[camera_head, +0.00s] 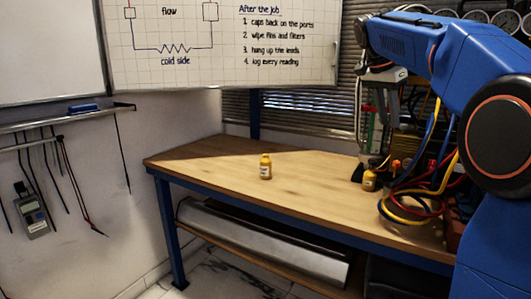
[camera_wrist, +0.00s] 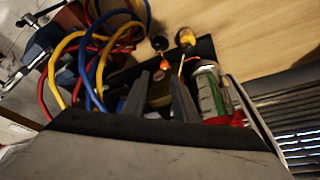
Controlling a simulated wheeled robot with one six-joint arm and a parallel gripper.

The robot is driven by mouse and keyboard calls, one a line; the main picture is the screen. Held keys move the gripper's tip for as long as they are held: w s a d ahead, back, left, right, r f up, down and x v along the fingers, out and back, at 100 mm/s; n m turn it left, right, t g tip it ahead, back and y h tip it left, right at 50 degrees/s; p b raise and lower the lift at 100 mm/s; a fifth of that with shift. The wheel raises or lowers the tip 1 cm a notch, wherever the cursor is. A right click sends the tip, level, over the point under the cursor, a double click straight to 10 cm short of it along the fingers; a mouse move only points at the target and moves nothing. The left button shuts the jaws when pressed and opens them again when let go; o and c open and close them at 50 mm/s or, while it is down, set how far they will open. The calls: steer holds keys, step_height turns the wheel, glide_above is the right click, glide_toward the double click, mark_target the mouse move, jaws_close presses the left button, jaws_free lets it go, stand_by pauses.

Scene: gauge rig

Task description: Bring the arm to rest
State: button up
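My blue arm (camera_head: 430,50) reaches in from the right and bends down at its grey wrist, over the right part of the bench. My gripper (camera_wrist: 160,76) shows in the wrist view with its two dark fingers apart. I see nothing clearly gripped; the space between the fingers is dark and cluttered. In the head view the fingertips are hard to pick out against the rig. The arm is raised and bent, not folded in.
Looped red, blue and yellow leads (camera_head: 410,210) crowd the right end, also in the wrist view (camera_wrist: 95,55). The wooden bench top (camera_head: 215,153) is clear at left.

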steer(key=s+a+f+n+t+y, duration=0.1)
steer(key=s+a+f+n, duration=0.2)
steer(key=s+f, duration=0.8)
steer(key=s+a+f+n+t+y, duration=0.1)
steer(key=s+a+f+n, duration=0.3)
steer(key=s+f, duration=0.7)
steer(key=s+a+f+n+t+y, duration=0.1)
steer(key=s+a+f+n+y, duration=0.1)
steer(key=s+a+f+n, duration=0.2)
steer(key=s+f+n, duration=0.3)
steer(key=s+f, duration=0.4)
steer(key=s, duration=0.3)
steer(key=shift+s+a+t, duration=0.25)
steer(key=shift+s+t, duration=0.05)
steer(key=shift+s, duration=0.05)
